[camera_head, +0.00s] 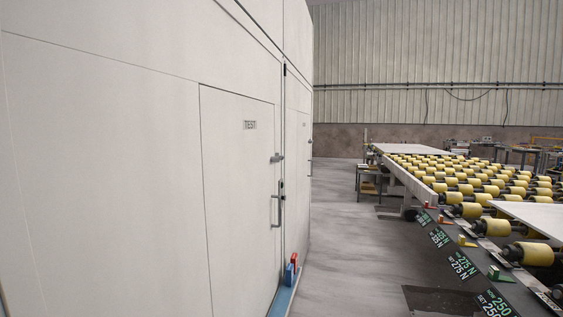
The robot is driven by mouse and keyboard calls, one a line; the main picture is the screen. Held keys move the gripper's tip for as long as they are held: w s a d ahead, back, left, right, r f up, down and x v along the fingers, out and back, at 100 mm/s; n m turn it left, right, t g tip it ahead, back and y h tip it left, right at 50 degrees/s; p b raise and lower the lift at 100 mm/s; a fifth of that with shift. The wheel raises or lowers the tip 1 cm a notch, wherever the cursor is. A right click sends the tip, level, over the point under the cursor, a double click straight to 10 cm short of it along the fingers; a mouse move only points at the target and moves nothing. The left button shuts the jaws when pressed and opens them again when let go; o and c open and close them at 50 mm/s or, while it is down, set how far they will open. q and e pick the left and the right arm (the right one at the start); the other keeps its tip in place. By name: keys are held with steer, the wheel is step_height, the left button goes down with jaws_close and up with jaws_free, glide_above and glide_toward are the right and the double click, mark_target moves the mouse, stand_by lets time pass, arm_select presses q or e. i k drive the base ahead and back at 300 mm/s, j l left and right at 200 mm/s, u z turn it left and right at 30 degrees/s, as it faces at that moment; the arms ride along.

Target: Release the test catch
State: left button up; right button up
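A small metal catch (276,158) sits at the door's right edge. Below it is a vertical pull handle (279,207) with a dark fitting above it. The door looks closed, flush with the wall around it. I cannot tell from this angle how the catch is set. Neither of my grippers is in view.
A blue and a red block (294,262) stand at the foot of the wall on a blue strip (283,297). A conveyor with yellow rollers (470,185) fills the right side. Open grey floor (345,225) lies between wall and conveyor.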

mark_target(277, 160)
steer(key=i+l+z, duration=0.2)
steer(key=i, duration=0.65)
steer(key=i+l+z, duration=0.15)
steer(key=i+l, duration=0.15)
steer(key=i, duration=0.5)
steer(key=i+z, duration=0.2)
steer(key=i, duration=0.65)
